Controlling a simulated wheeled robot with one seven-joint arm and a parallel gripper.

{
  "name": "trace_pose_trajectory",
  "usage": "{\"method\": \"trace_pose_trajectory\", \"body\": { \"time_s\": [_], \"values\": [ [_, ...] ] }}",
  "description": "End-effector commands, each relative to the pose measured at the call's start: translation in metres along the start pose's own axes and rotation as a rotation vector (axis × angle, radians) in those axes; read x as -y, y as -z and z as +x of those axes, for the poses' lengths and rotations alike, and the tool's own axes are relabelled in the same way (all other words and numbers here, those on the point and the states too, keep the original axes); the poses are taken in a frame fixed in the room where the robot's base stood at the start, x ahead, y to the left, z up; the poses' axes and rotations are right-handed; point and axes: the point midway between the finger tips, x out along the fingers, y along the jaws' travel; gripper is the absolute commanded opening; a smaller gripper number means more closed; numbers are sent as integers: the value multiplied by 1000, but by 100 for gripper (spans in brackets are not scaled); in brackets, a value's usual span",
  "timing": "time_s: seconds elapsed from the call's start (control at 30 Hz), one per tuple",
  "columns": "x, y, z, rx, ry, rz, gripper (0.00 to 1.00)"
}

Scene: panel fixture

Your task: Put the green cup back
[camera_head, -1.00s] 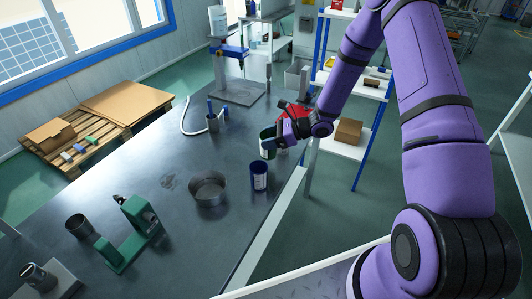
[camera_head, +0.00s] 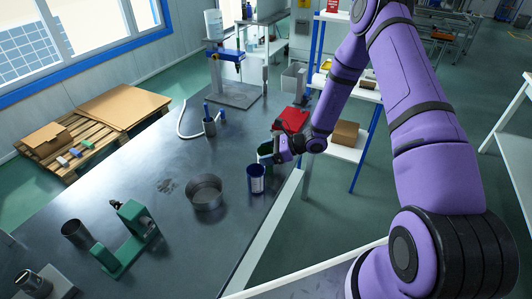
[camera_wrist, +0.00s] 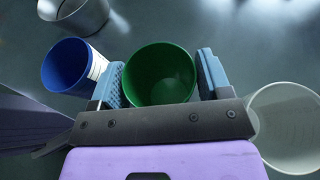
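The green cup (camera_wrist: 160,75) stands between my gripper's two blue finger pads in the wrist view, its open mouth facing the camera. My gripper (camera_wrist: 160,78) appears shut on it, with the pads close against both sides. In the head view the green cup (camera_head: 265,153) shows just behind the blue cup, at the table's right edge. My gripper (camera_head: 278,150) reaches it from the right. The cup's base is hidden by the blue cup, so I cannot tell whether it touches the table.
The blue cup (camera_head: 256,180) stands close by; it also shows left of my gripper in the wrist view (camera_wrist: 70,65). A pale cup (camera_wrist: 287,125) is close on the right there. A metal pan (camera_head: 206,193) and a red object (camera_head: 292,119) stand on the dark table (camera_head: 190,240).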

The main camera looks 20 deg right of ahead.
Motion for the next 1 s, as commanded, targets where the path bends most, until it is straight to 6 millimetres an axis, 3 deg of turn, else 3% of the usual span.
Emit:
{"method": "trace_pose_trajectory", "body": {
  "time_s": [0.47, 1.0],
  "values": [
    [1, -3, -8, -1, 2, 0, 85],
    [1, -3, -104, -1, 2, -1, 85]
  ]
}}
